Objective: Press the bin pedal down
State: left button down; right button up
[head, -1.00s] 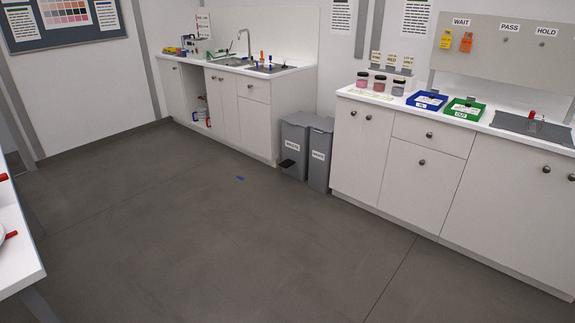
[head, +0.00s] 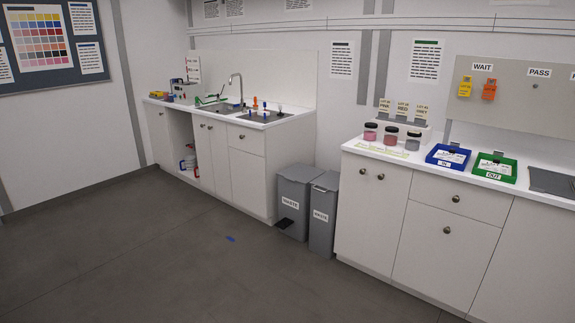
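Two grey bins stand side by side on the floor between the sink counter and the right-hand counter. The left bin (head: 293,203) has a label that seems to read "WASTE", and its lid is closed. A black pedal (head: 285,223) sticks out low at its front, near the floor. The right bin (head: 322,215) is narrower, also labelled and closed; I see no clear pedal on it. Neither of my grippers shows in the head view.
The grey floor (head: 150,260) before the bins is open, with a small blue mark (head: 230,239) on it. The sink counter (head: 240,170) stands left of the bins. The right-hand counter (head: 370,215) holds several jars, a blue tray (head: 432,160) and a green tray (head: 482,173).

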aim_at(284, 224)
jog(key=i+j, duration=0.15)
jog(key=i, duration=0.65)
jog(key=i+j, duration=0.2)
jog(key=i, duration=0.6)
jog(key=i+j, duration=0.15)
jog(key=i, duration=0.65)
jog(key=i+j+z, duration=0.2)
jog(key=i+z, duration=0.15)
jog(key=i, duration=0.15)
jog(key=i+j+z, duration=0.65)
jog(key=i+j, duration=0.2)
